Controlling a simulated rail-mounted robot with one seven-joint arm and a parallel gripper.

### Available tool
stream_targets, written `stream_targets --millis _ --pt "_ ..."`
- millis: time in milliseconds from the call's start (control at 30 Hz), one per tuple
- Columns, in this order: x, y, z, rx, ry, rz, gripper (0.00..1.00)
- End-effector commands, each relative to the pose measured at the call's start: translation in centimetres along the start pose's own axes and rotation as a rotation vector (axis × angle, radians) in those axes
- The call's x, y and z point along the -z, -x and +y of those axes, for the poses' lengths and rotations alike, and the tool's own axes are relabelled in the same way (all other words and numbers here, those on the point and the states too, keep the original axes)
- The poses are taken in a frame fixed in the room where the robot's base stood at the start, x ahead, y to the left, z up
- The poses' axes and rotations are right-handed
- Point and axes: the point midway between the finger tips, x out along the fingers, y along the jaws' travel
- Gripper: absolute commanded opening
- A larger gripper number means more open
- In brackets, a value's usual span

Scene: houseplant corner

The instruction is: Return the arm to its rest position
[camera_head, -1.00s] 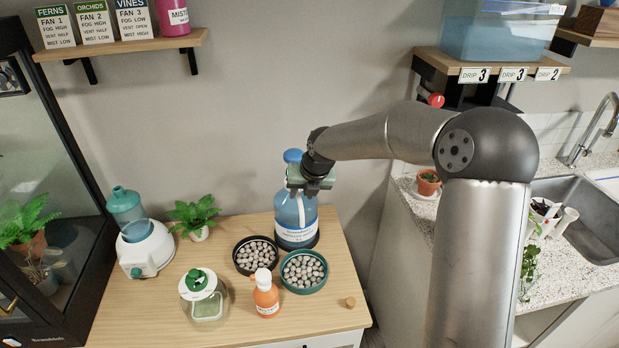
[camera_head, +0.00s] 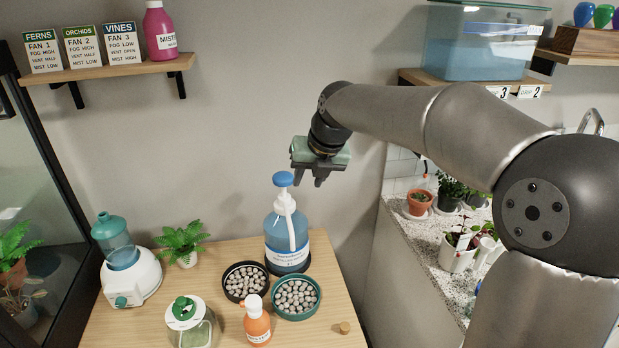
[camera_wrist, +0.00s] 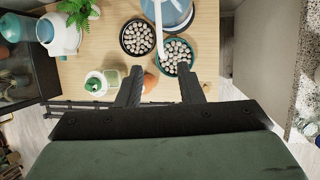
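My gripper (camera_head: 318,176) hangs in the air above and slightly right of the blue pump bottle (camera_head: 287,236), apart from it. In the wrist view my gripper (camera_wrist: 161,92) has its two dark fingers spread with nothing between them. The arm reaches in from the right. The blue bottle stands upright at the back of the wooden table, its blue pump head on top. The wrist view looks down on part of the bottle (camera_wrist: 178,12).
On the table (camera_head: 215,262) stand a white humidifier (camera_head: 132,280), a fern (camera_head: 183,242), a glass jar (camera_head: 190,325), an orange pump bottle (camera_head: 257,325) and two pebble bowls (camera_head: 245,281) (camera_head: 296,297). A shelf (camera_head: 110,72) is upper left; a water tank (camera_head: 480,42) is upper right.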

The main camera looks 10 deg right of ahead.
Motion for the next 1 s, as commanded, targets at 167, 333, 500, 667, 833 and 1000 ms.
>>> stream_targets --millis 167,333,500,667,833,1000 --pt "0.0 0.0 0.0 0.0 0.0 0.0 0.34" --pt "0.9 -0.3 0.0 0.019 -0.064 0.014 0.34" --pt "5.3 -1.2 -0.3 0.12 -0.437 0.056 0.34" --pt "11.3 -1.2 -1.8 0.257 -0.982 0.037 0.34" --pt "17.6 -0.2 -3.7 0.366 -1.589 -0.052 0.34" --pt "24.1 0.8 -5.4 0.425 -2.204 -0.171 0.34"
